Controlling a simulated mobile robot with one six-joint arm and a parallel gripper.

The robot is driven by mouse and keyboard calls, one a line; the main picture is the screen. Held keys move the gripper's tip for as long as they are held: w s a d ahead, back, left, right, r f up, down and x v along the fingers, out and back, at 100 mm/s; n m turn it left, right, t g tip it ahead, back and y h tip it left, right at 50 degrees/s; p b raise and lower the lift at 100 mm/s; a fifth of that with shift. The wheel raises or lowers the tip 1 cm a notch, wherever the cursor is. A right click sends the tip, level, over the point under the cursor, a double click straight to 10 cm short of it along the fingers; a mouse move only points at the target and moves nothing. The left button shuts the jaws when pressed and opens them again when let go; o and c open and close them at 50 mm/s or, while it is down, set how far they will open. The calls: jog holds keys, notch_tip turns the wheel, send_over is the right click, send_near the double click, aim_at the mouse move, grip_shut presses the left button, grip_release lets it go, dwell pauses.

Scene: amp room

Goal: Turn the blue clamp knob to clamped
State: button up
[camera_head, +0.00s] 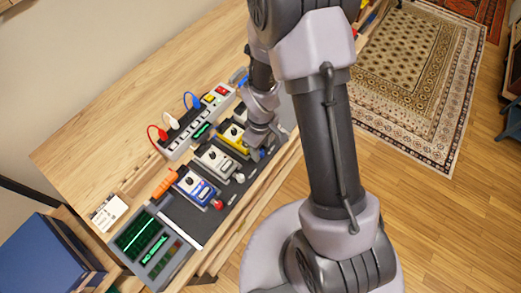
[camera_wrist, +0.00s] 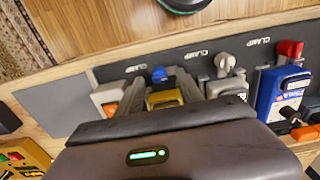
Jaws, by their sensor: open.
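The blue clamp knob (camera_wrist: 159,74) shows in the wrist view on the dark board, next to a CLAMP label and in front of the yellow pedal (camera_wrist: 165,98). In the head view a small blue part of the knob (camera_head: 257,155) shows just below my gripper (camera_head: 262,142). My gripper (camera_wrist: 161,84) is open, with one finger on each side of the knob in the wrist view. Whether the fingers touch the knob cannot be told. The fingers partly hide the yellow pedal, and the gripper body hides what lies nearer the wrist camera.
A white knob (camera_wrist: 225,62) and a red knob (camera_wrist: 290,50) stand to the right, by a grey pedal and a blue pedal (camera_wrist: 280,90). A power strip (camera_head: 200,118) with plugs lies behind the pedals. The wooden tabletop (camera_head: 120,120) behind is mostly clear.

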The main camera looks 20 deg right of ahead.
jog(key=shift+f, duration=0.55)
jog(key=shift+c, duration=0.2)
grip_shut()
